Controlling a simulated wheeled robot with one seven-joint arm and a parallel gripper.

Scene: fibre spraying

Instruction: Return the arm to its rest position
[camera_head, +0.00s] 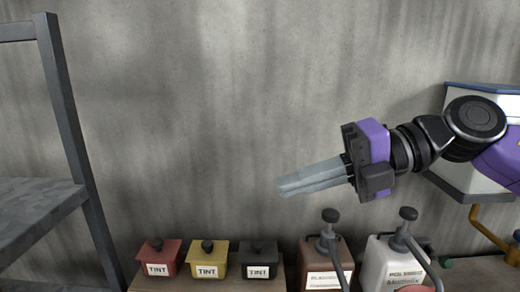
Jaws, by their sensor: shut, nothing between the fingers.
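My gripper (282,187) is at the right of centre, in the air in front of the grey wall. Its two long grey fingers lie together and point left and slightly down, with nothing between them. The purple and black gripper body is behind the fingers, and my arm reaches in from the right edge. The gripper is above the bottles and tint pots and touches nothing.
A shelf (70,110) with dark metal posts stands at left. Red (160,260), yellow (208,262) and black (259,261) tint pots, a brown pump bottle (318,268) and a white one (392,265) line the bottom. A white-and-blue box (480,92) is behind my arm.

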